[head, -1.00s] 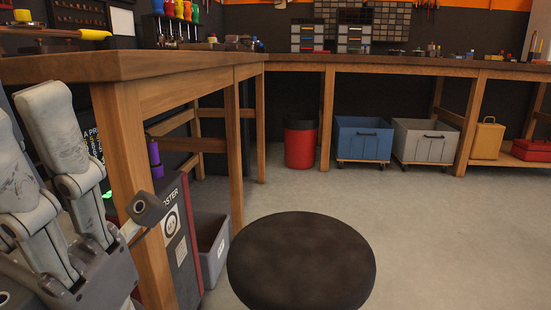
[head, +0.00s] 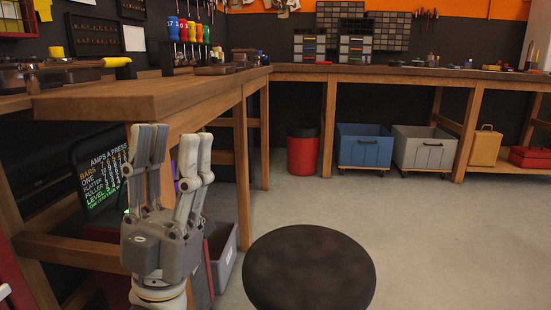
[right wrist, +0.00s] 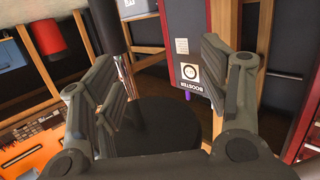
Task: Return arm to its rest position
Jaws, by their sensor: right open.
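My left gripper (head: 178,134) stands upright in the head view, left of centre, with its fingers pointing up. Its grey fingers are apart, with nothing between them. It is in front of the wooden workbench (head: 150,98), its fingertips just below the bench top's edge in the picture. My right gripper (right wrist: 165,80) shows only in the right wrist view. Its fingers are spread wide and hold nothing.
The stool (head: 310,268) stands on open grey floor, right of the left gripper. A grey bin (head: 225,250) is behind the gripper. A red bin (head: 302,152), a blue crate (head: 363,147) and a grey crate (head: 423,150) are at the back bench. The floor at right is clear.

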